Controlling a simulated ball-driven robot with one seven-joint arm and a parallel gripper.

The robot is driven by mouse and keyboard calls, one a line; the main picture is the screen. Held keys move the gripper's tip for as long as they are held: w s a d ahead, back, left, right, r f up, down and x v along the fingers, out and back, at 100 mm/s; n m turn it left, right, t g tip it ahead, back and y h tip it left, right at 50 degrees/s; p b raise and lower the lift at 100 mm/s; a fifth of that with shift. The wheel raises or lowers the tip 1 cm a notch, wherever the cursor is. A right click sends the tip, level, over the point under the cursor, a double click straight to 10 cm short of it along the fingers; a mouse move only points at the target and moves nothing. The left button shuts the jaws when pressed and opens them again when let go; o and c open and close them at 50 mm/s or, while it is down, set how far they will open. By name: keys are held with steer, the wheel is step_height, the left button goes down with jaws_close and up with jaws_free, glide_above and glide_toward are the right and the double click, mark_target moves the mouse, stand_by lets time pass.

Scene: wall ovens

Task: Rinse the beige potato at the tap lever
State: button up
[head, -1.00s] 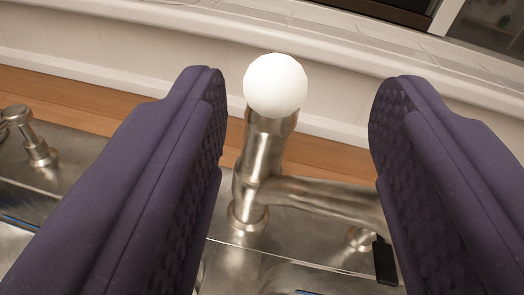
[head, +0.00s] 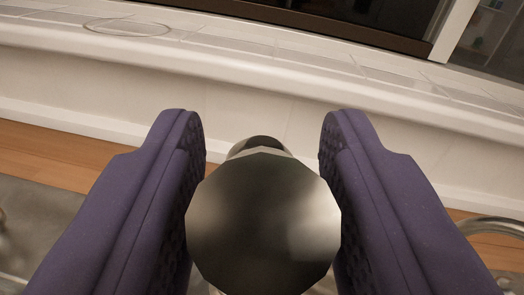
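The tap lever shows in the head view as a dark, shiny metal round end (head: 262,225), seen almost end-on. It fills the space between the purple fingers of my gripper (head: 262,150). The fingers stand on either side of it, and its edges meet both inner pads. A smaller metal part shows just beyond the round end. The spout and the tap's base are hidden behind the round end and my fingers. No beige potato is in view.
A white ledge (head: 130,90) runs behind the tap, with pale tiles above it. A wooden strip (head: 50,155) lies below the ledge. A curved metal piece (head: 490,225) is at the right edge. A dark window is at the top right.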

jaws_close()
steer(key=shift+w+r+p, duration=0.1)
steer(key=shift+r+p, duration=0.3)
steer(key=shift+p, duration=0.2)
steer(key=shift+w+r+g+p, duration=0.3)
steer(key=shift+g+p, duration=0.3)
steer(key=shift+p, duration=0.25)
steer(key=shift+f, duration=0.2)
steer(key=shift+o, duration=1.5)
jaws_free()
